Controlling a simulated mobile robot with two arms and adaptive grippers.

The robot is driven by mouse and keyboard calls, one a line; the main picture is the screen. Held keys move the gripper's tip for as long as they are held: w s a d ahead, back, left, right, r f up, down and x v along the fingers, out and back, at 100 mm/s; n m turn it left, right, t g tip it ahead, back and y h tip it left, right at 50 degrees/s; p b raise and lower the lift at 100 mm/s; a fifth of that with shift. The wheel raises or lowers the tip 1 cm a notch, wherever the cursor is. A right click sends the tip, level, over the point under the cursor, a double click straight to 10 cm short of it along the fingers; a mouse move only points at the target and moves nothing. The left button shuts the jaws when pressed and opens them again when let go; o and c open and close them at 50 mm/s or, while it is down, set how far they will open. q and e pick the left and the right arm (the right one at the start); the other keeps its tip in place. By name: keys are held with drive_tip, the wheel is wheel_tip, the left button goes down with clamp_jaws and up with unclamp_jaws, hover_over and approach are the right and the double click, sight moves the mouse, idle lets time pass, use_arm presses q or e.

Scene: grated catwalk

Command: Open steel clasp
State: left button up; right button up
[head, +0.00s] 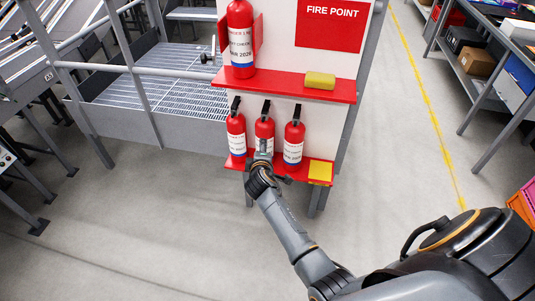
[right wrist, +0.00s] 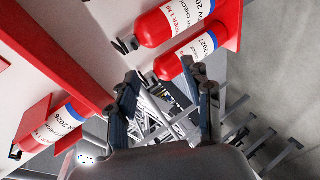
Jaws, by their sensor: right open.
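A small grey metal fitting with a dark knob (head: 211,56) sits at the left edge of the fire point board, by the grated catwalk; it may be the steel clasp, but it is too small to tell. My right gripper (head: 263,150) is below it and to its right, in front of the middle small extinguisher on the lower red shelf. In the right wrist view my right gripper (right wrist: 166,88) has its two fingers apart with nothing held between them. No clasp can be made out in that view. My left gripper is not in view.
Small red extinguishers (head: 294,144) stand close around my right gripper. A larger extinguisher (head: 240,40) and a yellow block (head: 320,80) are on the upper red shelf (head: 285,86). A yellow pad (head: 320,171) lies on the lower shelf. A grey railing (head: 138,70) borders the catwalk. Floor in front is clear.

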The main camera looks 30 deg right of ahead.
drive_tip(key=shift+s+f, duration=0.15)
drive_tip(key=shift+f, duration=0.25)
drive_tip(key=shift+c, duration=0.3)
